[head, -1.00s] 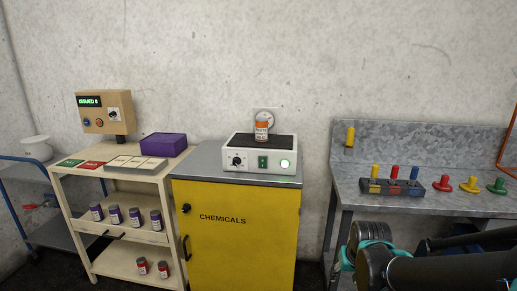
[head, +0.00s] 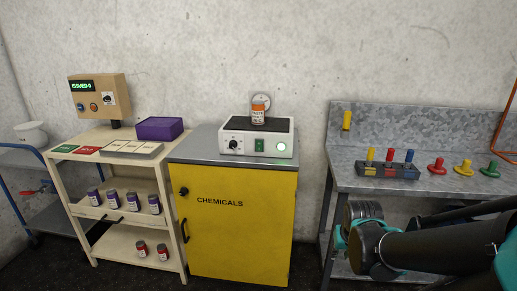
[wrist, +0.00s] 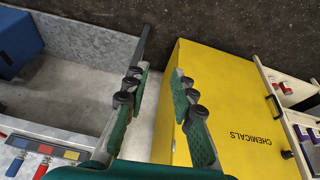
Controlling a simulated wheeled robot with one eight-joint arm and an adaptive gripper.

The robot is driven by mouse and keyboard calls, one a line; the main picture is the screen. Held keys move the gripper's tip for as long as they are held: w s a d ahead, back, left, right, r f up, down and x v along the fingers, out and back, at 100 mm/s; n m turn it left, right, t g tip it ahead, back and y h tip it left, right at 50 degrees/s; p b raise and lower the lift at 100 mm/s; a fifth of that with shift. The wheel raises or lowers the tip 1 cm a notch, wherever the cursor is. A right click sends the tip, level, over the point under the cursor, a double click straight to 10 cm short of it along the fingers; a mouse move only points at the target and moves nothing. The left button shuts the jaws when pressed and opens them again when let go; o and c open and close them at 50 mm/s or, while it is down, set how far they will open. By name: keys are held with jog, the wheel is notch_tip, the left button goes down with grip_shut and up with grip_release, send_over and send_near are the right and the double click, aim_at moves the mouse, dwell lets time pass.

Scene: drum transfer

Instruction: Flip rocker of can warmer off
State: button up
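The can warmer (head: 230,145) is a white box with a black top. It stands on the grey top of a yellow cabinet. Its front has a black dial (head: 234,144), a green rocker (head: 259,145) and a round lit green lamp (head: 281,147). I cannot tell the rocker's tilt at this size. An orange and white can (head: 258,114) stands upright on the warmer. My gripper (wrist: 160,78) is open and empty in the wrist view, its green-padded fingers apart. In the head view my arm is low at the right, away from the warmer. The wrist view does not show the warmer.
The yellow cabinet (head: 235,220) is labelled CHEMICALS. A cream cart (head: 75,191) with small cans, a purple box (head: 160,128) and a control box (head: 98,96) stands left. A metal bench (head: 430,184) with coloured pegs stands right.

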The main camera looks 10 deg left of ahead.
jog(key=w, duration=0.1)
jog(key=w+n+h, duration=0.1)
jog(key=w+d+r, duration=0.1)
jog(key=shift+w, duration=0.25)
grip_shut()
jog(key=w+a+r+n+t+h, duration=0.2)
jog(key=w+a+r+n+t, duration=0.2)
jog(key=w, duration=0.4)
jog(key=w+a+r+n+t+h, duration=0.2)
jog(key=w+a+r+n+t, duration=0.15)
jog(key=w, duration=0.45)
jog(key=w+a+r+n+t+y, duration=0.1)
jog(key=a+r+n+t+y, duration=0.1)
jog(key=a, duration=0.9)
jog(key=w+a+r+n+t+y, duration=0.2)
jog(key=a+r+n+t, duration=0.3)
jog(key=a, duration=0.7)
jog(key=shift+a+n+t+y, duration=0.3)
jog(key=shift+n+t+y, duration=0.1)
jog(key=shift+n, duration=0.55)
